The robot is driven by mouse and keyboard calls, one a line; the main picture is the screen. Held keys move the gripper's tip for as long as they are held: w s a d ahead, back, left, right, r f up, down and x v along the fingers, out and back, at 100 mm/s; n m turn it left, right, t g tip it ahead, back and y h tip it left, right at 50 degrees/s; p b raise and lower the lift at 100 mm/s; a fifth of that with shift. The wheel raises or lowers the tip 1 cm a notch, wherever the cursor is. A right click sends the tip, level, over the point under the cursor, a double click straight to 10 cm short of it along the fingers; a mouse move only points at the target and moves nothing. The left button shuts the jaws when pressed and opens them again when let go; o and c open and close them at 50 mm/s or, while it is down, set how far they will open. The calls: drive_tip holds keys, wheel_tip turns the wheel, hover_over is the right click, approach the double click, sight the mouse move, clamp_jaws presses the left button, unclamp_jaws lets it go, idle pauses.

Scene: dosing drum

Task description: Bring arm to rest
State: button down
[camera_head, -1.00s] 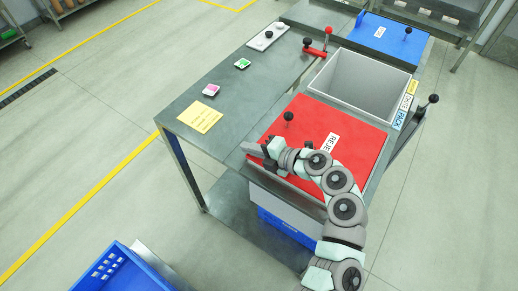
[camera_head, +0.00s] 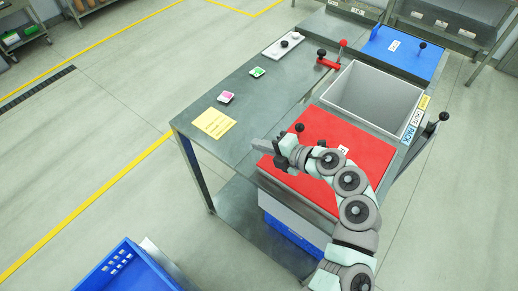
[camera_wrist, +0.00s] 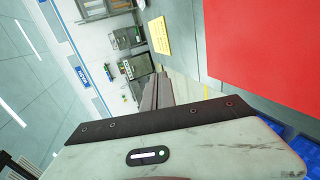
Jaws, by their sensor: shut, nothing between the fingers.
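My gripper (camera_head: 266,145) is shut and empty. In the head view it sits at the left edge of the red lid (camera_head: 352,171), with its fingers pointing left over the steel table (camera_head: 236,92). My arm reaches up from the bottom right and hides part of the lid and its label. In the wrist view the shut fingers (camera_wrist: 158,92) stick out past the gripper body, with the red lid (camera_wrist: 265,50) at the upper right. Whether the gripper touches the lid or table, I cannot tell.
A yellow note (camera_head: 214,122), a pink item (camera_head: 226,97) and a green item (camera_head: 257,72) lie on the table. An open grey bin (camera_head: 340,108) is behind the red lid. A blue crate (camera_head: 122,268) sits at lower left.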

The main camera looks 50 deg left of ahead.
wheel_tip(320, 180, up, 8)
drive_tip(key=p, duration=0.1)
